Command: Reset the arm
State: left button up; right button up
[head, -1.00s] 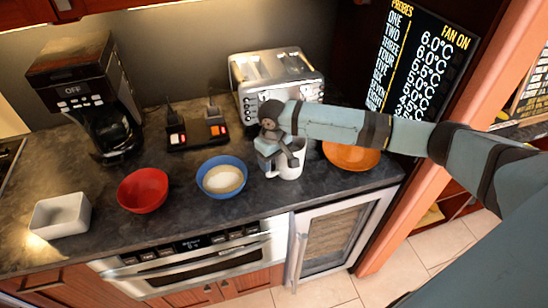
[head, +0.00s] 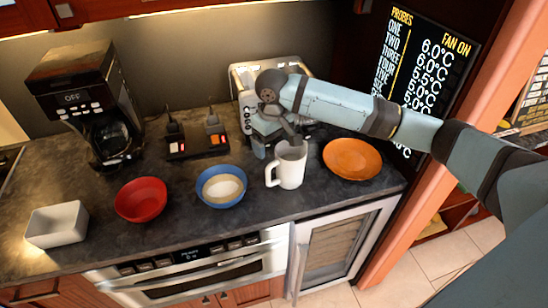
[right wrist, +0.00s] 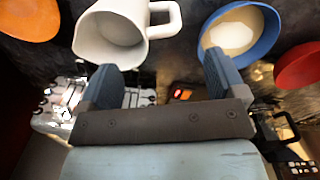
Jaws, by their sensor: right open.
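My right gripper (head: 277,145) is open and empty above the counter, in front of the toaster and just behind the white mug. In the right wrist view its two fingers (right wrist: 160,80) are spread with nothing between them. The white mug (head: 291,165) stands upright on the counter, its handle to the left. It also shows in the right wrist view (right wrist: 110,38), beyond the fingertips. My right arm reaches in from the right side of the head view. My left gripper is not in view.
A toaster (head: 243,78) stands behind the gripper, partly hidden by it. An orange plate (head: 352,158) lies right of the mug. A blue bowl (head: 221,187), a red bowl (head: 140,200) and a white square dish (head: 57,226) sit to the left. A coffee maker (head: 80,85) stands at the back left.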

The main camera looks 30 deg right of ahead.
notch_tip(320, 180, up, 2)
jog(key=shift+r, duration=0.1)
dwell(0.5)
